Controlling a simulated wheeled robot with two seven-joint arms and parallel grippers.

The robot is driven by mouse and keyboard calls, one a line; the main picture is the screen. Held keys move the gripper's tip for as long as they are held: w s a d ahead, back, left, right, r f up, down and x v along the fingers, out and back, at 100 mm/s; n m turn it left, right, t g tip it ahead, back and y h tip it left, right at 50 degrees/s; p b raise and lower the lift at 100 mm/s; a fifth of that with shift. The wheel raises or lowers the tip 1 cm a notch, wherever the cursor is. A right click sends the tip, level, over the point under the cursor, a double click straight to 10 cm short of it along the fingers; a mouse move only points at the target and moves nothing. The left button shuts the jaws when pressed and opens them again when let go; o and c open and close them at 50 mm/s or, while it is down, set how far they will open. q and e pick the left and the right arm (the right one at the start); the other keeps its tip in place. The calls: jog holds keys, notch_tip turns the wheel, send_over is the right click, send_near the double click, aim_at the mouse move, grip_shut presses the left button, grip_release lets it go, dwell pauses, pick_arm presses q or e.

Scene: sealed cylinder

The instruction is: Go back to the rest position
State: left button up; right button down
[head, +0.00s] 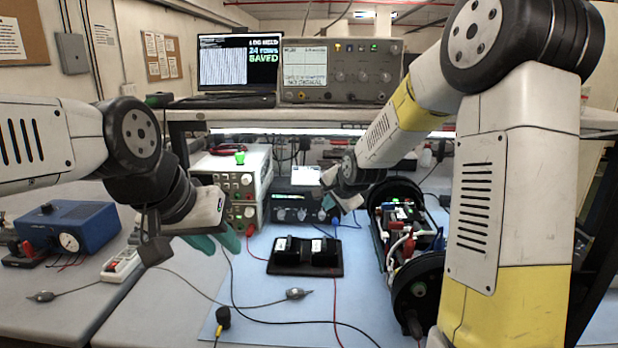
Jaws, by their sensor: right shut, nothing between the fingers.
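My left gripper (180,238) hangs at the left, above the bench edge and in front of teal gloves (228,238). Its fingers are seen edge-on, so their gap is unclear. My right gripper (345,195) is shut and empty, in front of the bench instruments at the middle back. Its arm comes down from the upper right. A black cylinder housing (412,292) lies at the right, open along its top, with a circuit board and wires inside. My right arm hides part of its right side.
A black tray (305,270) with two dark blocks sits mid-bench on the blue mat (280,312). Loose cables and probes lie in front. Power supplies (236,180) stand behind. A shelf holds a laptop (238,62) and an oscilloscope (340,72). A blue device (70,228) stands far left.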

jog(key=s+d+r+n+g, duration=0.1)
jog(key=s+d+r+n, duration=0.2)
jog(key=s, duration=0.4)
jog(key=s+d+r+n, duration=0.2)
jog(key=s+r, duration=0.4)
jog(key=s, duration=0.2)
jog(key=s+d+n, duration=0.1)
jog(key=s+n, duration=0.1)
jog(key=s, duration=0.6)
jog(key=s+d+n+g, duration=0.1)
jog(key=s+d+n, duration=0.1)
jog(key=s, duration=0.6)
jog(key=shift+s+r+n, duration=0.15)
jog(key=shift+r+n, duration=0.15)
jog(key=shift+n, duration=0.2)
